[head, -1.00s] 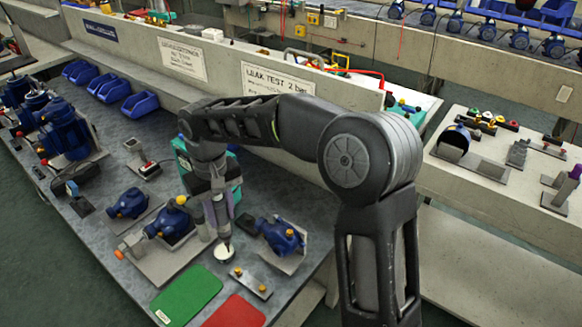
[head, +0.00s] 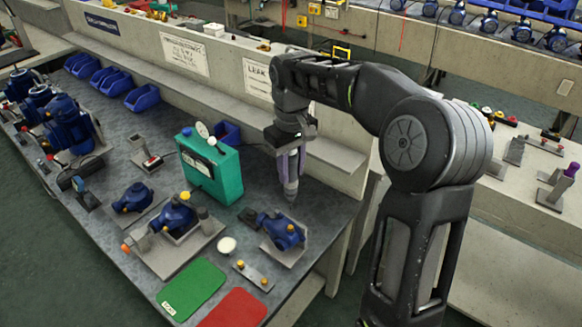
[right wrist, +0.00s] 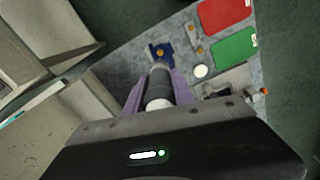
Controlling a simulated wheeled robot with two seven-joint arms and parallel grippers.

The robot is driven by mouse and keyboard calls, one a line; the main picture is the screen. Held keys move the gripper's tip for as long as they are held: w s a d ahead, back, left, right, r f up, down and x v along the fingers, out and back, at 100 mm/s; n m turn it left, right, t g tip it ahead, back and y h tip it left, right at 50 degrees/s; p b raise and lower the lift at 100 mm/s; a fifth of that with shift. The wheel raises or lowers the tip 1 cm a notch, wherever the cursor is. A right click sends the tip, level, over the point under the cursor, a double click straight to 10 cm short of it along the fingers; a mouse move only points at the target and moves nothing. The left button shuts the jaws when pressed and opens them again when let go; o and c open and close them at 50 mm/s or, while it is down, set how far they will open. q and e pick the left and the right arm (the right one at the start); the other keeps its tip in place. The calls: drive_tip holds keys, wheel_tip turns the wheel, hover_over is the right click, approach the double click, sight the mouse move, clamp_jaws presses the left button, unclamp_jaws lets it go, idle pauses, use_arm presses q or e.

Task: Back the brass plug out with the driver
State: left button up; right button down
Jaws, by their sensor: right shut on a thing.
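My right gripper (head: 289,178) has purple fingers shut on the driver (head: 291,192), a grey tool pointing down. In the right wrist view the driver (right wrist: 159,88) sits between the two fingers. Its tip is above and behind a small blue pump (head: 284,232) on a grey plate at the right of the bench. A brass plug (head: 290,229) shows on that pump; it also shows in the right wrist view (right wrist: 160,52), beyond the driver. The driver's tip appears apart from the plug. My left gripper is out of view.
A green case (head: 212,172) stands left of my right gripper. Another blue pump (head: 178,215) sits in a fixture. A metal strip (head: 252,275) carries two brass pieces near green (head: 192,290) and red (head: 235,310) mats. A round white disc (head: 227,245) lies between.

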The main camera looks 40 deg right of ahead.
sight(291, 186)
drive_tip(key=shift+f+b, duration=2)
drive_tip(key=shift+f, duration=0.45)
drive_tip(key=shift+f+b, duration=0.35)
drive_tip(key=shift+f, duration=0.2)
drive_tip(key=shift+s+f+p, duration=0.1)
drive_tip(key=shift+s+p, duration=0.1)
drive_tip(key=shift+p, duration=0.15)
idle(1.4)
drive_tip(key=shift+w+r+p, duration=0.1)
drive_tip(key=shift+r+p, duration=0.15)
drive_tip(key=shift+p, duration=0.15)
idle(2.8)
